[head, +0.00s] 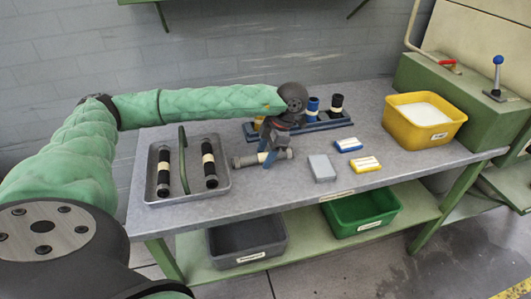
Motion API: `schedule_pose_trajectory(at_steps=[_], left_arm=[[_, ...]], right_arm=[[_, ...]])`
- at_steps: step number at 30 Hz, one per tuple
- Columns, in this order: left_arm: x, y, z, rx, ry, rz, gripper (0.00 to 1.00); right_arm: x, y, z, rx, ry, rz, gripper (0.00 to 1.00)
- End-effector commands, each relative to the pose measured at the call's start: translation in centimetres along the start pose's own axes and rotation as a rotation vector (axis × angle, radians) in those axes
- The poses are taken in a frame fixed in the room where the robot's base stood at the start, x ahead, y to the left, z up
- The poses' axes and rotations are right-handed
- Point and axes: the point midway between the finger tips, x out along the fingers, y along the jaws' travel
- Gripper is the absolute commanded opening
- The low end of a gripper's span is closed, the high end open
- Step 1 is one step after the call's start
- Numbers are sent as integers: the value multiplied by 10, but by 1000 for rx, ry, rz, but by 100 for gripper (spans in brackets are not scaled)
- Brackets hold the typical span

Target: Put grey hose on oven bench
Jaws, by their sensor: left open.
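The grey hose (243,161), a short grey tube with a pale band, lies on the grey-topped bench (330,195). My left gripper (269,160) reaches down over the middle of the hose from above. Its fingers are open and straddle or stand right beside the hose; the picture is too small to tell which. The gripper hides part of the hose. No label marks this bench as the oven bench, so I cannot tell whether it is that one. My right gripper is not in view.
A metal tray (189,198) with two black hoses stands left. A blue rack (345,124) with upright hoses is behind the gripper. A grey block (321,168), two small labelled boxes and a yellow bin (427,137) lie rightward. A green machine (485,98) stands far right.

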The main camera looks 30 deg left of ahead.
Motion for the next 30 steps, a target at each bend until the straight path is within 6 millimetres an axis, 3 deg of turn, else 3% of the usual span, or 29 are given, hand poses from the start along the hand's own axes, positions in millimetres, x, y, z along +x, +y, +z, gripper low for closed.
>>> schedule_pose_trajectory(at_steps=[7,30], left_arm=[[-9,0,0,0,-1,0,54],[-88,0,0,-1,-2,2,54]], right_arm=[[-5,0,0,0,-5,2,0],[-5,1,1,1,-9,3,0]])
